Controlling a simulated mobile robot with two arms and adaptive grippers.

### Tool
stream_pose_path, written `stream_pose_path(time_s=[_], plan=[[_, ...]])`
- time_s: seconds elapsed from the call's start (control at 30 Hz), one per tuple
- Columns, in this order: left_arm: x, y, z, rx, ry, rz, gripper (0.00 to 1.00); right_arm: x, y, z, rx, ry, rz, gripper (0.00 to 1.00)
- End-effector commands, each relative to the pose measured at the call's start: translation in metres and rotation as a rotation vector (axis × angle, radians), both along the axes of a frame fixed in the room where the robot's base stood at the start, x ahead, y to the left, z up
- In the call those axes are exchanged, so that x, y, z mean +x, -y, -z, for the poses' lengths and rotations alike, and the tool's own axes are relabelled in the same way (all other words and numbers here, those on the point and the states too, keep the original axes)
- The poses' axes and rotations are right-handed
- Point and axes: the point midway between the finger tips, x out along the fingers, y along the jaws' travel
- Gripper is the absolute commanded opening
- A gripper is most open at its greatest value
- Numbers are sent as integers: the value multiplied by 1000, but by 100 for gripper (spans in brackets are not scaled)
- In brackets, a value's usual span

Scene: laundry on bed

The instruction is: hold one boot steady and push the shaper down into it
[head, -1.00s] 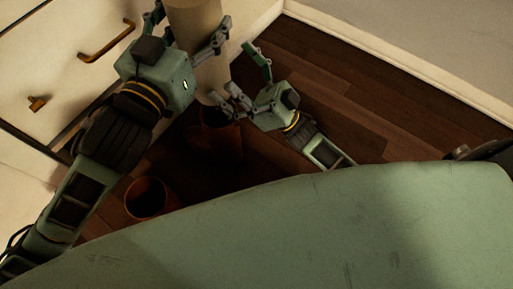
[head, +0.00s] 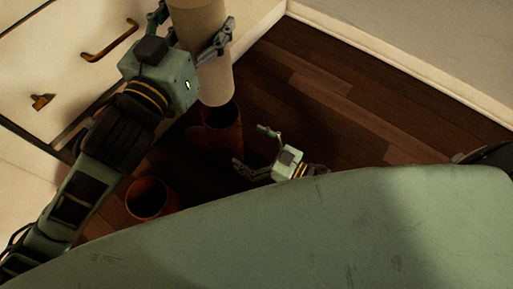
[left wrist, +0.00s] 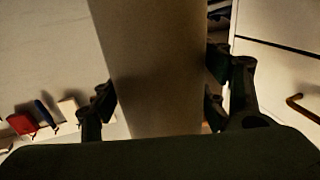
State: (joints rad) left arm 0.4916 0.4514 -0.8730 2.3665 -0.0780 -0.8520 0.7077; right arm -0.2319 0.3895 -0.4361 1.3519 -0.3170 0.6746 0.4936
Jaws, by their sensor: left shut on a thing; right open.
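My left gripper (head: 196,45) is shut on the shaper (head: 214,82), a pale beige cylinder. The shaper also fills the middle of the left wrist view (left wrist: 160,70), with gripper fingers on both sides. In the head view its lower end is right at the top opening of one brown boot (head: 223,135), overlapping the rim; I cannot tell whether it is inside. A second brown boot (head: 148,199) stands nearer at the lower left, its round opening empty. My right gripper (head: 254,152) is open and empty, to the lower right of the first boot and apart from it. The boots' lower parts are in shadow.
A white cabinet with a brass handle (head: 110,41) and a small knob (head: 41,102) stands at the left. Dark wooden floor (head: 330,105) lies clear to the right, bounded by a pale skirting. Small coloured items (left wrist: 40,112) show in the left wrist view.

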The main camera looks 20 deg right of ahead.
Motion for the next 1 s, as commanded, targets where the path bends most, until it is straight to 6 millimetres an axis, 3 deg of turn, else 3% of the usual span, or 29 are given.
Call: stream_pose_path(time_s=[0.1, 0.4, 0.87, 1.0], plan=[[0, 0, -1, -1, 2, 0, 23, 20, -17, -2, 5, 2, 1, 99], [0, 0, -1, -1, 2, 0, 23, 55, -49, -1, 3, 2, 1, 99], [0, 0, -1, -1, 2, 0, 23, 65, -58, -1, 3, 0, 0, 99], [0, 0, -1, -1, 2, 0, 23, 65, -58, -1, 3, 0, 0, 89]])
